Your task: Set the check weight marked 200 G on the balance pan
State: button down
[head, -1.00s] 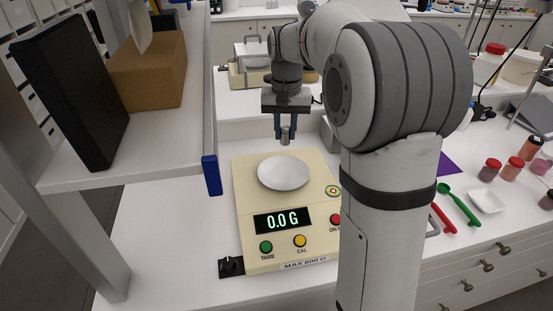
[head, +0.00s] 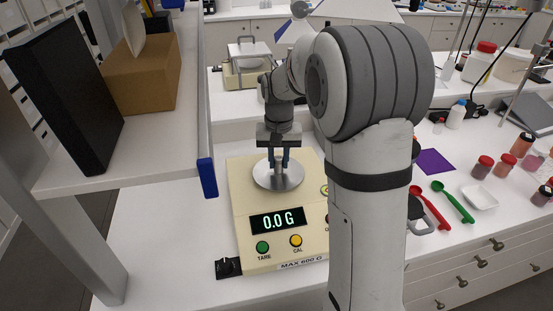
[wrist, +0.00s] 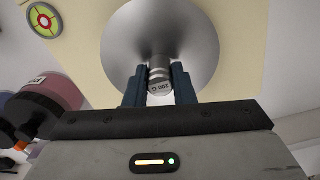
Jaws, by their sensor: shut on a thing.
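The balance (head: 290,226) is a cream box on the bench with a lit display (head: 278,220) reading 0.0 G. Its round silver pan (head: 264,182) is on top, and the pan also shows in the wrist view (wrist: 160,22). My gripper (head: 278,170) points down over the pan. It is shut on a small metal weight (wrist: 159,86) whose top reads 200 G in the wrist view. The weight is upright between the blue fingers. I cannot tell whether its base touches the pan.
A shelf with a blue end cap (head: 207,178) stands left of the balance, holding a cardboard box (head: 152,80) and a black panel. Red-lidded jars (head: 483,167), two spoons and a white dish (head: 480,197) lie to the right. The bench left of the balance is clear.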

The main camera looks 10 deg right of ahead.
aim_at(279, 158)
jog(key=c, duration=1.2)
grip_release()
notch_tip(279, 158, up, 11)
jog(key=s+f+n+t, duration=0.1)
jog(key=s+f, duration=0.2)
jog(key=s, duration=0.9)
jog(key=s+f+n+t, duration=0.1)
jog(key=s+f+t, duration=0.1)
jog(key=s, duration=1.1)
jog(key=shift+a+f+n, duration=0.15)
jog(key=shift+f+n, duration=0.15)
jog(key=shift+f, duration=0.5)
